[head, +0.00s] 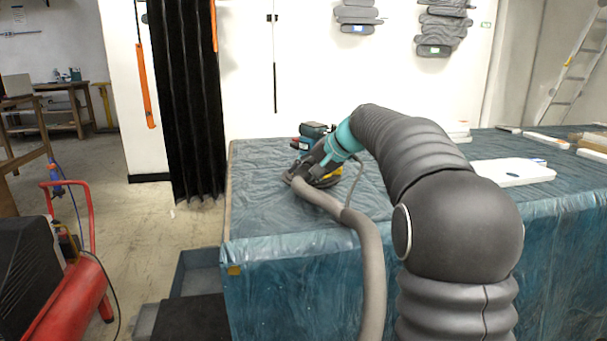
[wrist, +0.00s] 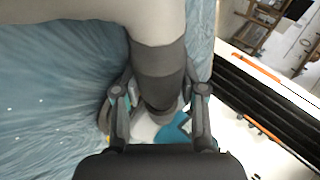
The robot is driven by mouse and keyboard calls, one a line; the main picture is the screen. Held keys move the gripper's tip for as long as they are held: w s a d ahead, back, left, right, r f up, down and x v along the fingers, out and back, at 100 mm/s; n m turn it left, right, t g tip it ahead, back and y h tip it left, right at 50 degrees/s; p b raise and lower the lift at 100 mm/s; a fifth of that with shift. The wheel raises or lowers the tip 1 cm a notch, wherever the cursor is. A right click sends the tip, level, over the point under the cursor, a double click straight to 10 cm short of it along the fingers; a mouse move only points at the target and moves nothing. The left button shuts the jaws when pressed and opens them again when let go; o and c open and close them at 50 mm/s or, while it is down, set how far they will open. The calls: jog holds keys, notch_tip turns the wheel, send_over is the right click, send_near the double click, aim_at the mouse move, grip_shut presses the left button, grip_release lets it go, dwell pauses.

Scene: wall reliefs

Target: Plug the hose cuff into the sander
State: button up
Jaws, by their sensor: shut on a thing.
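The hose cuff (wrist: 160,72) is a dark grey sleeve on the end of the thick grey hose (head: 370,255). My gripper (wrist: 161,92) is shut on the cuff, one finger on each side, in the wrist view. In the head view my gripper (head: 318,168) is low over the table's left part, and the cuff is mostly hidden there. The sander (head: 316,131), blue and black, is right behind my gripper. In the wrist view a teal part of the sander (wrist: 176,130) shows past the cuff's end. I cannot tell whether the cuff touches or enters its port.
The table (head: 275,225) is covered in blue plastic sheet. The hose hangs over its front edge. A white board (head: 512,172) lies to the right of my arm. A black curtain (head: 187,95) hangs behind left, and a red compressor (head: 75,300) stands at left.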

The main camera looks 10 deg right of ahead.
jog(key=shift+w, duration=0.1)
jog(key=o, duration=1.2)
jog(key=shift+d, duration=0.1)
jog(key=v, duration=1.2)
jog(key=shift+w, duration=0.1)
jog(key=s+a+f+n+h, duration=0.2)
jog(key=s+f, duration=0.5)
jog(key=s, duration=0.4)
jog(key=s+a+f+n+g+h, duration=0.1)
jog(key=s+a+f+n+h, duration=0.1)
jog(key=s+f, duration=0.5)
jog(key=s+a+f+n+h, duration=0.2)
jog(key=s+f, duration=0.6)
jog(key=s, duration=0.9)
jog(key=shift+s+a+g, duration=0.2)
jog(key=shift+a+g, duration=0.1)
jog(key=shift+a, duration=0.05)
